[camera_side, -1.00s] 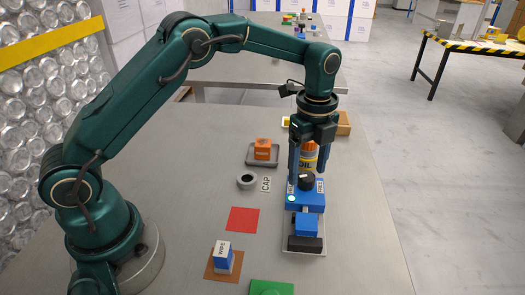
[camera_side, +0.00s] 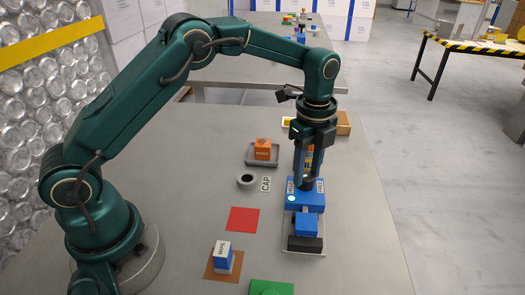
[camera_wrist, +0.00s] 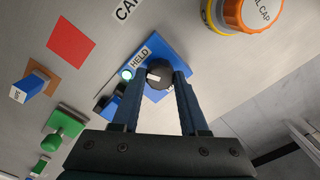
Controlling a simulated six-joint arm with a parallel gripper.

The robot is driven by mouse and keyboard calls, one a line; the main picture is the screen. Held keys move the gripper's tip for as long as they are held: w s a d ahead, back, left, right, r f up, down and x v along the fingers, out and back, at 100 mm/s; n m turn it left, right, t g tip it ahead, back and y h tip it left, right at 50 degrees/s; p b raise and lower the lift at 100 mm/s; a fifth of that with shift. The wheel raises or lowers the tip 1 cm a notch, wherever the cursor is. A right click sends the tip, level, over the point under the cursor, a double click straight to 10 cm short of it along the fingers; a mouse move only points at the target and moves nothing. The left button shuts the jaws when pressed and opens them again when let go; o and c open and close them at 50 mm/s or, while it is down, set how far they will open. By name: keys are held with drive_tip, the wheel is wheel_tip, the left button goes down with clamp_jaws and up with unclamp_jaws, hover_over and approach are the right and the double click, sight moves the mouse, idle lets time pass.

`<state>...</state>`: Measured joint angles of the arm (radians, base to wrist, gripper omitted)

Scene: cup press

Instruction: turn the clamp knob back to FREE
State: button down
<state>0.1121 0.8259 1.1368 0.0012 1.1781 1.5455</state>
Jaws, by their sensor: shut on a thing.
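The clamp knob (camera_wrist: 161,69) is black with a white mark, and it sits on the blue clamp block (camera_wrist: 178,50). In the side view the blue block (camera_side: 318,203) stands on a pale base plate. My gripper (camera_side: 306,181) points straight down, its two fingers shut on the sides of the knob. In the wrist view my gripper (camera_wrist: 157,74) has one finger on each side of the knob. The HELD label (camera_wrist: 142,57) shows beside the knob on the block; I cannot read a FREE label. A pale green light (camera_wrist: 127,74) shows near HELD.
The oil bottle (camera_side: 310,149) stands just behind my fingers, partly hidden; its orange cap (camera_wrist: 250,12) shows in the wrist view.

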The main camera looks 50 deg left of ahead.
drive_tip(key=n, duration=1.8)
drive_tip(key=shift+n, duration=0.3)
drive_tip(key=n, duration=0.6)
drive_tip(key=shift+d+r, duration=0.1)
drive_tip(key=n, duration=0.6)
drive_tip(key=shift+n, duration=0.3)
